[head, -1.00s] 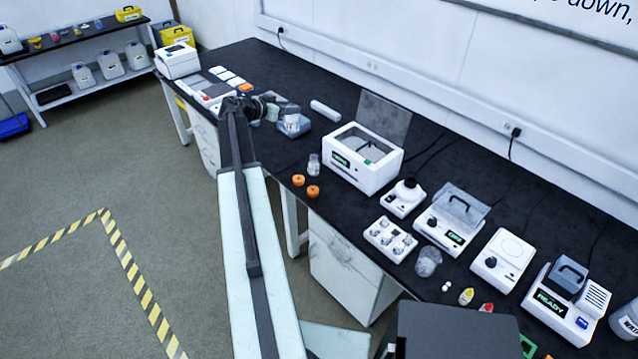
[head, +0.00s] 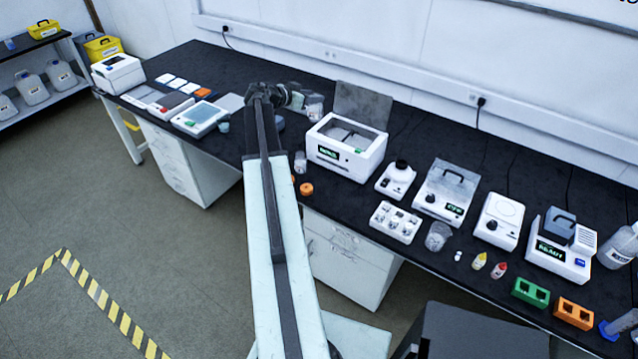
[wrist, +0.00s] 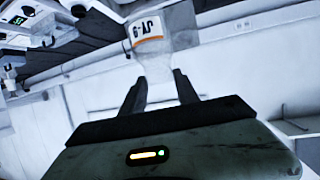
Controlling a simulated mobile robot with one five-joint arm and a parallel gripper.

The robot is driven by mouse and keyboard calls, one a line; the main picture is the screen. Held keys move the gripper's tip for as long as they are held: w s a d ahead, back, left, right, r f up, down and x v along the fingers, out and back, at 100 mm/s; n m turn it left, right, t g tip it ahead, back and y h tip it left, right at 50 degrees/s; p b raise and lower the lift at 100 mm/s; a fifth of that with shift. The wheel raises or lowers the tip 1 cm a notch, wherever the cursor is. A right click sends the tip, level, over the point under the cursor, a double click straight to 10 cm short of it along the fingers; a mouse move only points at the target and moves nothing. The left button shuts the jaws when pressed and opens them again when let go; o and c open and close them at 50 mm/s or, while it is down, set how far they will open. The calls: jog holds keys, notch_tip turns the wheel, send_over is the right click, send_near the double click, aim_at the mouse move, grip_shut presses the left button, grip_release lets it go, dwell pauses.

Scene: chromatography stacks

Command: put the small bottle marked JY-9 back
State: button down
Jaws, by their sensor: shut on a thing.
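A small clear bottle marked JY-9 (wrist: 148,42) shows in the wrist view, with an orange band and black print on its white label. My gripper (wrist: 160,84) is shut on its narrow lower-appearing end, between two dark fingers. In the head view the bottle (head: 315,104) is at my gripper (head: 299,100), over the bench just left of the white open-lidded box (head: 345,146). My arm hides part of the bench beneath. A second small clear bottle (head: 300,162) stands on the bench in front of that box.
Orange caps (head: 306,189) lie near the bench's front edge. A white holder with several wells (head: 396,222), a beaker (head: 438,236) and several white instruments stand to the right. Bench behind my gripper is mostly clear.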

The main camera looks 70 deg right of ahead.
jog(key=s+a+f+b, duration=0.3)
jog(key=a+f+b, duration=0.1)
jog(key=f+b, duration=0.45)
jog(key=s+a+f+b, duration=0.4)
jog(key=f+b, duration=0.4)
jog(key=f, duration=0.1)
jog(key=s+a+f+b, duration=0.3)
jog(key=a+f+b, duration=0.2)
jog(key=f+b, duration=0.4)
jog(key=w+d+f, duration=0.1)
jog(key=w+d, duration=0.8)
jog(key=d, duration=0.4)
jog(key=shift+b, duration=0.35)
jog(key=f+b, duration=0.4)
jog(key=shift+w+d, duration=0.2)
jog(key=c, duration=0.9)
grip_release()
jog(key=shift+r, duration=0.15)
jog(key=p+v, duration=0.5)
jog(key=v, duration=0.7)
